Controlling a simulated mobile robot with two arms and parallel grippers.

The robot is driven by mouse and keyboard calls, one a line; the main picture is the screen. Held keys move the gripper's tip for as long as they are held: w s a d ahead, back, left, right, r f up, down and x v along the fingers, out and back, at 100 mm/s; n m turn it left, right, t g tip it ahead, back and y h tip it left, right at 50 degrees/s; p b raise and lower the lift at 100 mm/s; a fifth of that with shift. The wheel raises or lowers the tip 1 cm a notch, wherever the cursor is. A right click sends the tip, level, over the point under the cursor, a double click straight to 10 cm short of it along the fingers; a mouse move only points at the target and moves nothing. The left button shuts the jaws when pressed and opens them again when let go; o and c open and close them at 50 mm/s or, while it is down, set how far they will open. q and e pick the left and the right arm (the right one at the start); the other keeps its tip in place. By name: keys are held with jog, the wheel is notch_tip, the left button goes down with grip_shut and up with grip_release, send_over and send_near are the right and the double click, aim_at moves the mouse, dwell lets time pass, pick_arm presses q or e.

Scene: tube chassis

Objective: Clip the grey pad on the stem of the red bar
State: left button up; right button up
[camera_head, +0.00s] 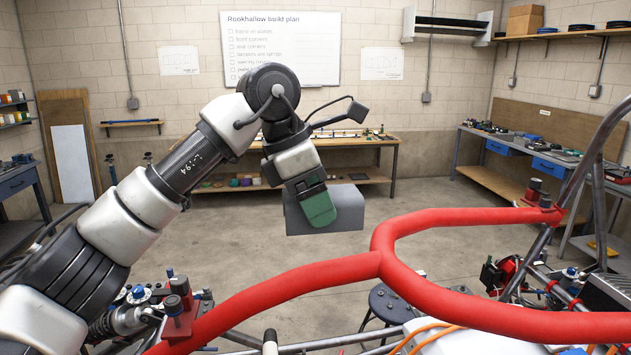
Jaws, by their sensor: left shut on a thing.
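The grey pad (350,212) is a block held in the air near the middle of the view. My left gripper (318,208), with a green finger in front, is shut on it from above and covers part of its face. The red bar (455,302) is a thick tube that forks: one single length (290,283), which looks like the stem, runs to the lower left, and two branches spread to the right. The pad appears above and left of the fork, and I see no contact between them. My right gripper is not in view.
Dark chassis tubes (587,150) rise at the right. Red clamps hold the bar at the lower left (180,315) and upper right (537,196). A dark stool (392,303) stands below the fork. Workbenches line the walls, with bare floor (420,205) between.

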aim_at(321, 264)
pick_arm(q)
jog(key=shift+w, duration=0.45)
jog(key=shift+w+f, duration=0.1)
jog(key=shift+f, duration=0.1)
jog(key=shift+s+f, duration=1)
jog(key=shift+f, duration=0.05)
jog(key=f, duration=0.1)
jog(key=w+f, duration=0.1)
jog(key=f, duration=0.1)
jog(key=shift+f, duration=0.5)
jog(key=shift+s+f+b, duration=0.2)
jog(key=shift+f+b, duration=0.4)
jog(key=shift+f, duration=0.2)
jog(key=shift+w+d+f+b, duration=0.1)
jog(key=shift+f+b, duration=0.35)
jog(key=shift+f, duration=0.15)
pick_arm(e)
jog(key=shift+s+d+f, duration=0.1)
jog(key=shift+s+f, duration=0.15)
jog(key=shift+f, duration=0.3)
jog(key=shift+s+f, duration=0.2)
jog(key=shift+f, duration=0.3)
